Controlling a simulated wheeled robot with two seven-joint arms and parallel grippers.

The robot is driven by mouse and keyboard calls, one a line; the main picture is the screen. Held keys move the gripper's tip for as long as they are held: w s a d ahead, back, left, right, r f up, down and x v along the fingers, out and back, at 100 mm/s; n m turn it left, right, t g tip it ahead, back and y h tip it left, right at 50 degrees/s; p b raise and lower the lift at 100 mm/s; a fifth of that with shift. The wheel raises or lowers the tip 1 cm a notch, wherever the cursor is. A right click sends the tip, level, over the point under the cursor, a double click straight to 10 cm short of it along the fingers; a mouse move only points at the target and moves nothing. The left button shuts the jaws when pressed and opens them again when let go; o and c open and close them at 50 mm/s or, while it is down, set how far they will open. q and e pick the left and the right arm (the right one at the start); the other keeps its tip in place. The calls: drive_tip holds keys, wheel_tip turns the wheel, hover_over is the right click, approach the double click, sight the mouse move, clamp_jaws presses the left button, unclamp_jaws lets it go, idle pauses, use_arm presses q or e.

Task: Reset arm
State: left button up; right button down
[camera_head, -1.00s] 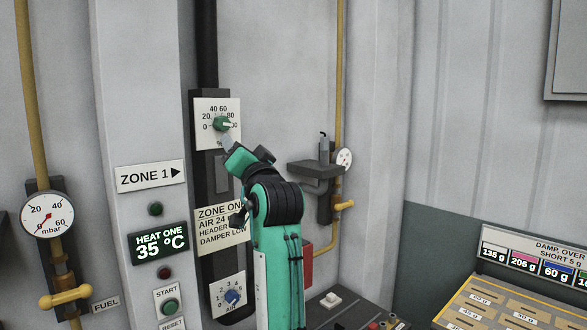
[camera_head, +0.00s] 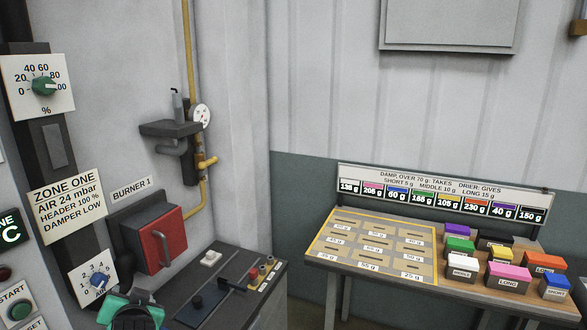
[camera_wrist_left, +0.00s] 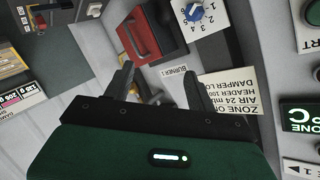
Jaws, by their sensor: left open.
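My left gripper (camera_wrist_left: 158,82) shows in the left wrist view with its two dark fingers spread apart and nothing between them. Behind the fingers are the zone one placard (camera_wrist_left: 228,92) and the red burner door (camera_wrist_left: 148,30), both apart from it. In the head view only a teal and black part of my left arm shows at the bottom left edge. The green knob (camera_head: 44,87) on the percent dial points toward 100, with nothing touching it. My right gripper is in neither view.
The blue air knob (camera_head: 98,280) and red burner door (camera_head: 166,240) are at the left. A black console (camera_head: 214,288) with small switches stands below. At right, a table holds a slotted tray (camera_head: 330,258) and several coloured blocks.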

use_arm(q)
drive_tip(key=s+d+f+g+h, duration=0.2)
drive_tip(key=s+f, duration=0.4)
drive_tip(key=f, duration=0.1)
drive_tip(key=s+d+f+g+h, duration=0.1)
drive_tip(key=s+d+f+h, duration=0.15)
drive_tip(key=s+f, duration=0.45)
drive_tip(key=s+d+f+g+h, duration=0.1)
drive_tip(key=s+d+f+g, duration=0.15)
drive_tip(key=s, duration=0.35)
drive_tip(key=s+d+f+m+g+h, duration=0.1)
drive_tip(key=s+d+f, duration=0.1)
drive_tip(key=s+f, duration=0.3)
drive_tip(key=s+d+f+g+h, duration=0.1)
drive_tip(key=s+d+f+g, duration=0.1)
drive_tip(key=s, duration=0.5)
wheel_tip(320, 180, down, 35)
drive_tip(key=g+b, duration=0.2)
drive_tip(key=s+a+f+b, duration=0.2)
drive_tip(key=s+a+f, duration=0.1)
drive_tip(key=s+f, duration=1.6)
drive_tip(key=shift+s+f+g, duration=0.2)
drive_tip(key=shift+f+g, duration=0.15)
drive_tip(key=shift+f, duration=0.15)
